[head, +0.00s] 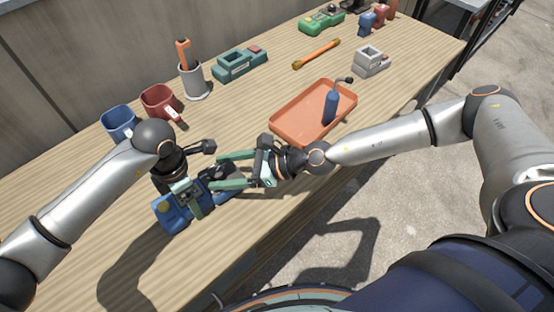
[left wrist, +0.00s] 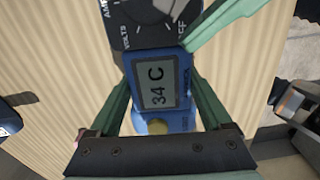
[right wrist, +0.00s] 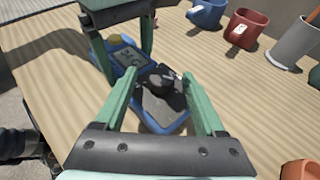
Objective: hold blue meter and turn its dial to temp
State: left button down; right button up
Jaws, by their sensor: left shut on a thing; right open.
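The blue meter (head: 172,214) is at the near left edge of the wooden table, below my left arm. My left gripper (left wrist: 160,85) is shut on its body, one green finger along each side. Its grey display (left wrist: 158,87) reads "34 C" in the left wrist view. The black dial face (left wrist: 145,14) is cut off at the top there; "VOLTS" and part of "OFF" show. My right gripper (head: 217,171) is open at the dial end. In the right wrist view the dark dial (right wrist: 164,84) lies between its fingers; contact and pointer setting are unclear.
A blue mug (head: 119,124) and red mug (head: 158,102) stand behind my left arm. A grey cup (head: 193,82) holds an orange-handled tool. Other tools stand farther back.

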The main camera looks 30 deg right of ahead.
jog(key=shift+d+f, duration=0.2)
jog(key=shift+d, duration=0.15)
jog(key=v, duration=1.1)
jog(key=shift+d+r, duration=0.25)
jog(key=shift+r, duration=0.1)
jog(key=shift+s, duration=0.1)
pick_arm(q)
grip_release()
